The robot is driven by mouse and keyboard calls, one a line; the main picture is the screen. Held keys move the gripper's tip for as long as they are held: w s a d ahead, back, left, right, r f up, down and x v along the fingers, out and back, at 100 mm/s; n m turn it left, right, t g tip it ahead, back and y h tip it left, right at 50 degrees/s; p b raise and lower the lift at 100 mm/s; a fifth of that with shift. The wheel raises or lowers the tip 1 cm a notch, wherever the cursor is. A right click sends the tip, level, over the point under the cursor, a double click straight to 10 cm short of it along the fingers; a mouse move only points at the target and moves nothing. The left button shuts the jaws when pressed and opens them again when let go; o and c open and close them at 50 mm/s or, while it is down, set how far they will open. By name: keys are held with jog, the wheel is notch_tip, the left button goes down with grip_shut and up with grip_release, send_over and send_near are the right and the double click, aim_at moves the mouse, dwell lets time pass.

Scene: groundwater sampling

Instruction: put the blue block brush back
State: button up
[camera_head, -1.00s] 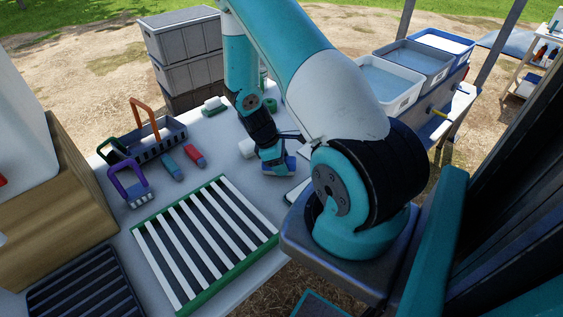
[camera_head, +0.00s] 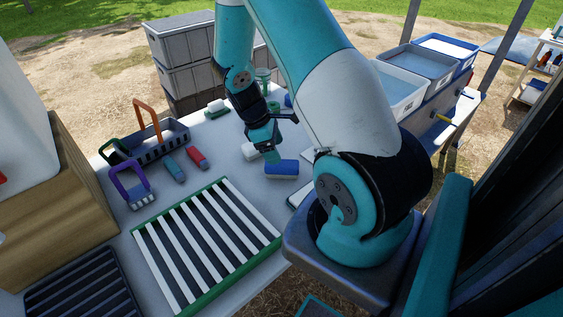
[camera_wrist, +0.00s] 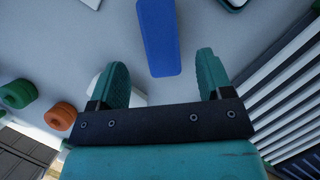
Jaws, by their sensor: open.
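The blue block brush (camera_head: 282,169) lies on the grey table just beyond the slatted rack's far right corner, blue side up with a paler layer beneath. In the wrist view the blue brush (camera_wrist: 159,38) lies ahead of the fingertips, roughly in line with the gap between them. My gripper (camera_head: 270,150) is just to the left of and above the brush in the head view. It also shows in the wrist view (camera_wrist: 158,78), with its two teal fingers apart and nothing between them. The brush appears free of the fingers.
A green-framed rack with white slats (camera_head: 205,240) lies in front. A dark caddy (camera_head: 160,145), a purple-handled brush (camera_head: 135,187), a red block (camera_head: 197,158) and a blue-grey block (camera_head: 175,170) are at left. A green-and-white brush (camera_head: 216,108) lies further back.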

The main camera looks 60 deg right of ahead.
jog(key=w+a+r+t+y, duration=0.1)
jog(key=a+r+t+y, duration=0.25)
jog(key=a+r, duration=1.55)
jog(key=s+a+r+y, duration=0.1)
jog(key=s+a+r, duration=0.1)
jog(key=s+a, duration=0.4)
jog(key=s+a+r+y, duration=0.2)
jog(key=s+a+r, duration=0.1)
jog(key=s+a, duration=0.4)
jog(key=shift+a+r+n, duration=0.25)
jog(key=shift+a+n, duration=0.05)
jog(key=shift+a, duration=0.7)
jog(key=shift+w, duration=0.1)
